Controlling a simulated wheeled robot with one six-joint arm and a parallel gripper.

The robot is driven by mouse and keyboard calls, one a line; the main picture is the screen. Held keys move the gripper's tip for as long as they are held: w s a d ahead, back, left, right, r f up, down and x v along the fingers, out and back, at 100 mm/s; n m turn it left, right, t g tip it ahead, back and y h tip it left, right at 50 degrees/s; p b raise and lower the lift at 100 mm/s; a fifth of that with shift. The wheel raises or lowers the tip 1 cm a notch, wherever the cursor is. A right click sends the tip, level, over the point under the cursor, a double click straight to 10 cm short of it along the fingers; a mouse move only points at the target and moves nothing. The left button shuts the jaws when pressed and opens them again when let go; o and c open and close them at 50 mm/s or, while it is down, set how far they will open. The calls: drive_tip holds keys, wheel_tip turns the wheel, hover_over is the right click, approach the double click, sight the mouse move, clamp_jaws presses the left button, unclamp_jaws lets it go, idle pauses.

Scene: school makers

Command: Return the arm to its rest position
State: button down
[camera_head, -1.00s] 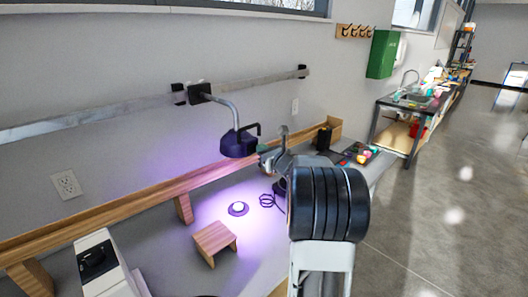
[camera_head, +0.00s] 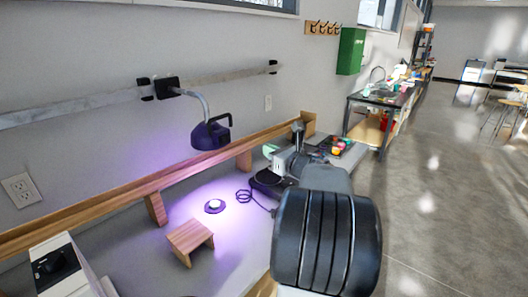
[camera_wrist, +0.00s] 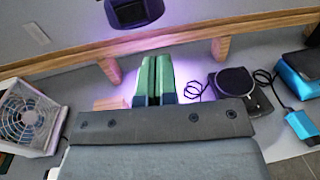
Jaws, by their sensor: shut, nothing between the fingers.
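My arm stands over the right side of the grey workbench (camera_head: 240,262) in the head view, with its thick black ribbed part large in front. My gripper's fingertips are not clearly visible there, as the arm covers much of that area. In the wrist view my gripper (camera_wrist: 155,66) shows two green fingers lying side by side. They are shut with nothing between them. The fingers point toward the wooden rail and wall at the back of the bench.
A purple lamp (camera_head: 210,133) hangs from the wall rail above a small puck (camera_head: 215,206). A wooden stand (camera_head: 190,240) and a white device (camera_head: 66,270) are on the bench. A dark device with a round plate (camera_wrist: 234,80) sits right of the fingers. Open floor (camera_head: 440,210) lies right.

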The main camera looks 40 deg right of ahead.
idle(0.7)
drive_tip(key=s+d+f+m+g+h, duration=0.15)
drive_tip(key=d+m+h, duration=0.25)
drive_tip(key=m, duration=0.4)
drive_tip(key=s+d+f+m+g+h, duration=0.1)
drive_tip(key=d+f+m+g+h, duration=0.25)
drive_tip(key=m, duration=0.45)
drive_tip(key=s+a+f+m+g+h, duration=0.2)
drive_tip(key=s+a+f+m+g, duration=0.35)
drive_tip(key=m, duration=0.95)
drive_tip(key=s+a+f+m+g+y, duration=0.1)
drive_tip(key=s+a+y, duration=0.1)
drive_tip(key=a, duration=0.8)
drive_tip(key=s+a+f+m+g+y+p, duration=0.1)
drive_tip(key=a+m+y, duration=0.1)
drive_tip(key=a, duration=0.8)
drive_tip(key=s+a+f+m+g+y+p, duration=0.1)
drive_tip(key=a+y, duration=0.3)
drive_tip(key=a, duration=0.7)
drive_tip(key=shift+s+m+g+y, duration=0.35)
drive_tip(key=shift+s+m+g, duration=0.1)
drive_tip(key=shift+s+m, duration=0.35)
